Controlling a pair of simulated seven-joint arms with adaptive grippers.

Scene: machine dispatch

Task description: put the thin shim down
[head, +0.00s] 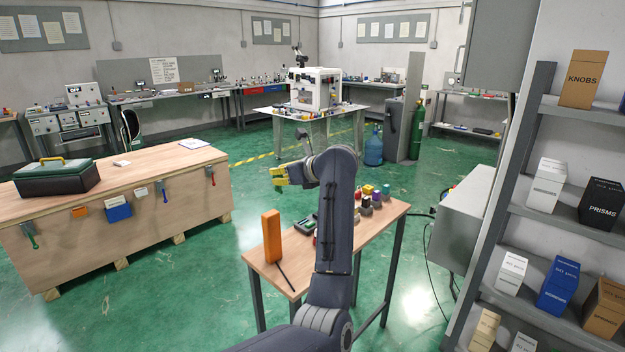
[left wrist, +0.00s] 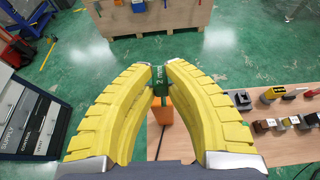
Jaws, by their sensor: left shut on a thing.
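My left gripper (head: 280,178) is above and beyond the far left part of the small wooden table (head: 262,247). In the left wrist view its yellow fingers (left wrist: 160,82) are shut on a small dark green piece, the shim (left wrist: 159,88), marked "2 mm". The fingers hide its sides. An upright orange block (head: 272,237) stands on the table's left end. It also shows in the left wrist view (left wrist: 163,113), behind and below the shim. My right gripper is not in view.
A thin black rod (head: 286,277) lies near the front left corner. A large wooden bench (head: 130,190) is left; shelves with boxes (head: 545,185) stand right.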

